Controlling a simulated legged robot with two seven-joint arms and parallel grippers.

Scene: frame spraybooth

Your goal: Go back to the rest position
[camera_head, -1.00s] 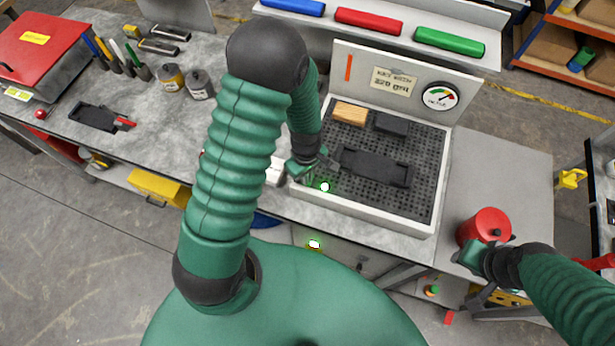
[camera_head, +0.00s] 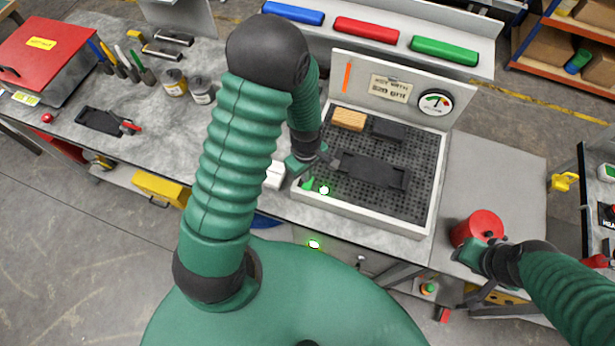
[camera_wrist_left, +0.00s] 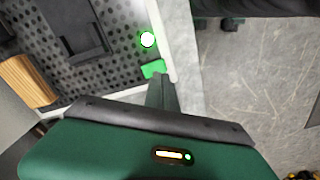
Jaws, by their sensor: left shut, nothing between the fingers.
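A wooden block (camera_head: 349,119) and a dark block (camera_head: 390,128) sit at the tray's back. A gauge panel (camera_head: 388,86) stands behind. A white box (camera_head: 275,174) is left of the tray. Another dark frame (camera_head: 102,121) lies on the left bench. Grey bench (camera_head: 150,110) is partly clear.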

